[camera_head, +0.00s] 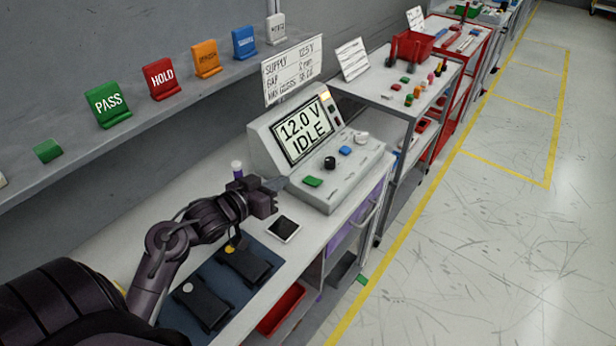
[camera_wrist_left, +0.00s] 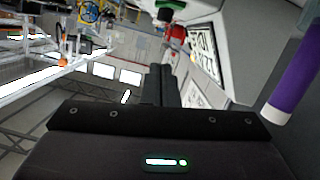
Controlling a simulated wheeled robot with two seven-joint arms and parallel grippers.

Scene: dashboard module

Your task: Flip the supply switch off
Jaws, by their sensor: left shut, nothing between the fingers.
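The grey supply console (camera_head: 345,190) stands on the bench in the head view. Its screen (camera_head: 304,131) reads "12.0 V IDLE"; it also shows in the wrist view (camera_wrist_left: 204,50). Beside the screen are a pale lit element (camera_head: 326,97) and small dark elements (camera_head: 334,113); I cannot tell which is the supply switch or its position. My left gripper (camera_head: 281,184) is shut and empty, just left of the console's front corner. Its fingers also show in the wrist view (camera_wrist_left: 161,86).
A shelf (camera_head: 165,118) with coloured signs runs along the wall. Carts stand beyond the console.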

